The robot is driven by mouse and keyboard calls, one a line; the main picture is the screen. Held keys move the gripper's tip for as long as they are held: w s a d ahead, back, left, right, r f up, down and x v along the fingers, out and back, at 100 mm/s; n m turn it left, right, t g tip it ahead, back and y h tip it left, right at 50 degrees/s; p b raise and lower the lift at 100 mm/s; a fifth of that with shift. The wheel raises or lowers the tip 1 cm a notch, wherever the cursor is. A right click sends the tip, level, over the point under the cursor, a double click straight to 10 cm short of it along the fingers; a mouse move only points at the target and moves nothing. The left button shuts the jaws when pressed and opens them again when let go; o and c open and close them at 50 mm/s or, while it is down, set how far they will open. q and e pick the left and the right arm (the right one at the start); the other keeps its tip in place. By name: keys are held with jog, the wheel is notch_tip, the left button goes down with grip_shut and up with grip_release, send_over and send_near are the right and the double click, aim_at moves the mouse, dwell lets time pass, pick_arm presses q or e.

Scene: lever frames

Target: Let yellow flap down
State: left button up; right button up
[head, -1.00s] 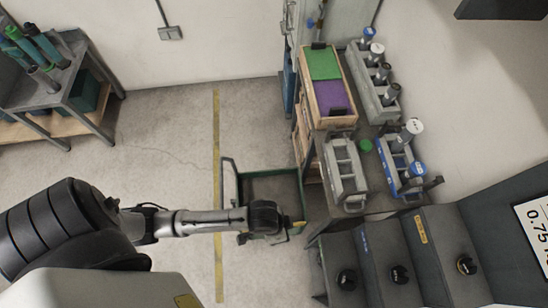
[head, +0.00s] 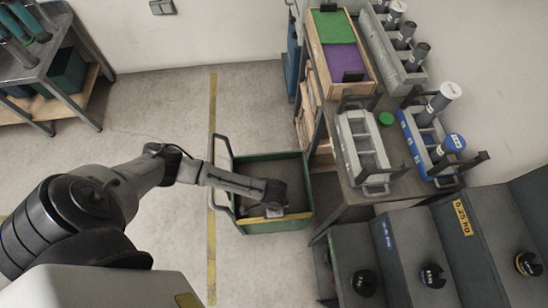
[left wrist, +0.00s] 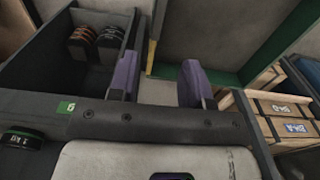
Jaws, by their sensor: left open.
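The yellow flap (head: 258,218) shows as a narrow yellow strip along the near side of the green-rimmed cart (head: 240,158) in the head view. In the left wrist view a yellow strip (left wrist: 153,57), seemingly the same flap, shows edge-on beyond the gap between my fingers. Its exact tilt is hard to tell. My left gripper (head: 275,211) is over the near right part of the cart, close to the flap. In the wrist view its purple fingers (left wrist: 156,86) are apart with nothing between them. Contact with the flap cannot be made out. My right gripper is out of view.
A bench with a grey rack (head: 362,150), a blue rack (head: 421,140) and a wooden box (head: 366,88) stands right of the cart. Dark weight bins (head: 408,245) are at lower right. Wooden crates (left wrist: 279,107) are right in the wrist view. Floor left of the cart is clear.

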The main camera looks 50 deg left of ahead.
pick_arm(q)
notch_tip(320, 180, down, 10)
jog(key=b, duration=0.4)
jog(key=shift+f, duration=0.25)
jog(key=shift+f+b, duration=0.5)
jog(key=shift+f, duration=0.55)
grip_shut()
